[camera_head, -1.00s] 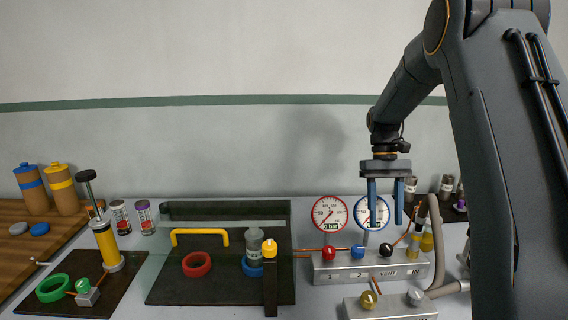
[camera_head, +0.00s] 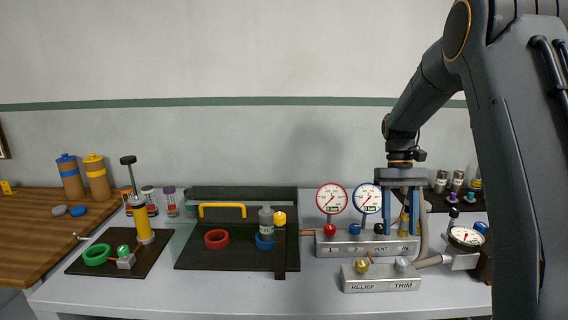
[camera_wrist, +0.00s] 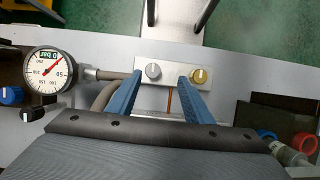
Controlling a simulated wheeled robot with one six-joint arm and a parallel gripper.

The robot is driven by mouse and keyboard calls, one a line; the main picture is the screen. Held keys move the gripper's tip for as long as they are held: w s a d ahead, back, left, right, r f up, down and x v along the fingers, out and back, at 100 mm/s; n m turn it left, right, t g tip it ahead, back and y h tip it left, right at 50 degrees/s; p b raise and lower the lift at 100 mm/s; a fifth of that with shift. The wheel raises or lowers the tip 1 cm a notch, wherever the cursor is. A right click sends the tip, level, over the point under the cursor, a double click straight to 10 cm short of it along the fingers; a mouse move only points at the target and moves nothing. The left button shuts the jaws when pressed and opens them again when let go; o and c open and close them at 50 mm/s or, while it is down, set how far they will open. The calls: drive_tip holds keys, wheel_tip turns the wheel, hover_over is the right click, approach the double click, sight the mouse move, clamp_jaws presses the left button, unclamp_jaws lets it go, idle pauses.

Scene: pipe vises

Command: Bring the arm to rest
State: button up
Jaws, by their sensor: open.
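My gripper (camera_head: 401,232) is open and empty, with its blue fingers pointing down at the right of the bench. In the head view it hangs in front of the right end of the VENT/IN valve block (camera_head: 345,246) and hides part of it. In the wrist view the two fingers (camera_wrist: 157,95) are spread apart. Between and beyond them lies the RELIEF/TRIM block (camera_wrist: 185,73) with a grey knob (camera_wrist: 153,71) and a brass knob (camera_wrist: 199,76). I cannot tell the exact height of the fingers above the blocks.
Red and blue gauges (camera_head: 332,198) stand behind the valve block. A round gauge (camera_head: 466,238) sits at the right, beside my arm. A dark tray (camera_head: 190,258) with rings is at the middle left, a hand pump (camera_head: 140,215) further left. The bench's front strip is clear.

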drive_tip(key=s+a+f+t, duration=0.2)
drive_tip(key=s+a, duration=0.3)
drive_tip(key=s, duration=0.5)
drive_tip(key=s+a+f+t, duration=0.3)
drive_tip(key=s+a, duration=0.3)
drive_tip(key=s, duration=0.5)
drive_tip(key=shift+s+f+t, duration=0.15)
drive_tip(key=shift+f+t, duration=0.15)
drive_tip(key=shift+f, duration=0.1)
